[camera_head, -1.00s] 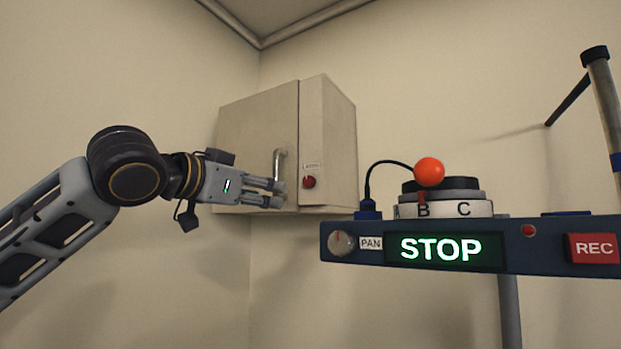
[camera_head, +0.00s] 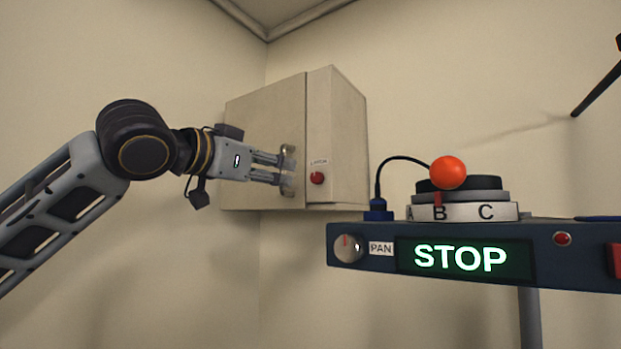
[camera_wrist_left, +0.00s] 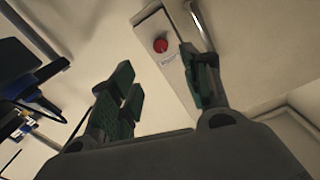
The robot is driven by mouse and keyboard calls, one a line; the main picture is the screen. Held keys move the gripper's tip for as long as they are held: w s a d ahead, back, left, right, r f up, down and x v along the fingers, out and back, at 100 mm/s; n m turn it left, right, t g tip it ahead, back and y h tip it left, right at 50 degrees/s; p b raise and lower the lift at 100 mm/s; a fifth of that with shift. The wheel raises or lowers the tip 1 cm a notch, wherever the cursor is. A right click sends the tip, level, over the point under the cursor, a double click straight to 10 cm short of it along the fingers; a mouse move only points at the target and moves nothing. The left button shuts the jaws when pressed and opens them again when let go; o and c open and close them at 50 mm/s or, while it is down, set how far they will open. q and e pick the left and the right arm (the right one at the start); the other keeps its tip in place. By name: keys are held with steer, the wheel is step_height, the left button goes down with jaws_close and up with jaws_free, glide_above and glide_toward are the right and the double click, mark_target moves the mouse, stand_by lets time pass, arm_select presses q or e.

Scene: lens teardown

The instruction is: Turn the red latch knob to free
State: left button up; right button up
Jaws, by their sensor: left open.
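The red latch knob (camera_head: 317,178) sits low on the right-hand front strip of a beige wall cabinet (camera_head: 262,130), under a small label. In the left wrist view the red knob (camera_wrist_left: 160,45) shows beyond the fingers, near the upper middle. My left gripper (camera_head: 283,172) is open and empty, in front of the cabinet door by the metal handle (camera_head: 288,158), left of the knob. In the left wrist view its green-padded fingers (camera_wrist_left: 165,95) are spread, apart from the knob. My right gripper is not in view.
A blue console (camera_head: 350,265) with a STOP display stands right of the cabinet. On it are a lettered dial (camera_head: 460,211) with an orange ball (camera_head: 448,172) and a black cable (camera_head: 385,170). The wall below the cabinet is clear.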

mark_target(314, 179)
arm_select(q)
steer(key=p+x, duration=0.4)
steer(key=x, duration=0.9)
steer(key=shift+w, duration=0.1)
steer(key=shift+c, duration=0.4)
steer(key=c, duration=1)
